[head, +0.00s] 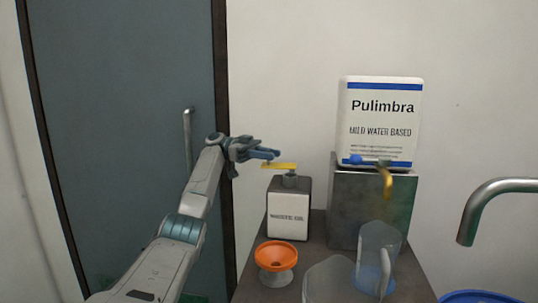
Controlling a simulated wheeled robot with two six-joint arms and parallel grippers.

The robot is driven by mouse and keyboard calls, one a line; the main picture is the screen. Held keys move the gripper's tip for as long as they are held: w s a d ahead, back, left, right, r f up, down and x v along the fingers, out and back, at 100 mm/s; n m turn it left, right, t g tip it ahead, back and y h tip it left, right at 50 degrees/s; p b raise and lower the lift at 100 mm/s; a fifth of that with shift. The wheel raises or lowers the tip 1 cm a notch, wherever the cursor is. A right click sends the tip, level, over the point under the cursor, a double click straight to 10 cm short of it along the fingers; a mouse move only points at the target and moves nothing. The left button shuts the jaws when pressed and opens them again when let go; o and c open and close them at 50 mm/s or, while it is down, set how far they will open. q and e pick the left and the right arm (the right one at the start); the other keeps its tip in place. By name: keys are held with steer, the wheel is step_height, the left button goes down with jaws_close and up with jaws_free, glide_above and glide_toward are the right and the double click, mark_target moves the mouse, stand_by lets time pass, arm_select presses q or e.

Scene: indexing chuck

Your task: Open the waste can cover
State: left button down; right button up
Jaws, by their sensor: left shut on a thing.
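The waste can (288,217) is a small white-fronted, dark-topped can with a label too small to read surely. It stands upright on the dark bench. Its cover (290,181) is a dark cap on top, with a flat yellow lever (285,166) above it pointing left. My left gripper (272,154) reaches in from the left at the lever's left end and is shut on the lever. Its fingers partly hide that end. I cannot tell whether the cover is raised. My right gripper is not in view.
Clear jugs (379,248) stand at the front right. A Pulimbra container (382,105) with a yellow-handled tap rests on a metal block (345,210). A metal faucet (490,195) is at right, a grey door (120,110) at left.

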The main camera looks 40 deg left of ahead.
arm_select(q)
steer(key=c, duration=1.2)
jaws_free()
steer(key=shift+c, duration=0.2)
step_height(320, 180, up, 4)
steer(key=shift+f, duration=0.25)
steer(key=shift+s+d+f+b, duration=0.1)
steer(key=shift+s+d+b, duration=0.15)
steer(key=shift+b, duration=0.15)
steer(key=shift+s+d+b, duration=0.4)
steer(key=shift+s+d, duration=0.05)
steer(key=shift+s, duration=0.1)
steer(key=s+d+r+b, duration=0.1)
steer(key=s+d+b, duration=0.4)
steer(key=s+d, duration=0.4)
steer(key=shift+s+d+r, duration=0.25)
steer(key=shift+s+r, duration=0.05)
steer(key=shift+s, duration=0.25)
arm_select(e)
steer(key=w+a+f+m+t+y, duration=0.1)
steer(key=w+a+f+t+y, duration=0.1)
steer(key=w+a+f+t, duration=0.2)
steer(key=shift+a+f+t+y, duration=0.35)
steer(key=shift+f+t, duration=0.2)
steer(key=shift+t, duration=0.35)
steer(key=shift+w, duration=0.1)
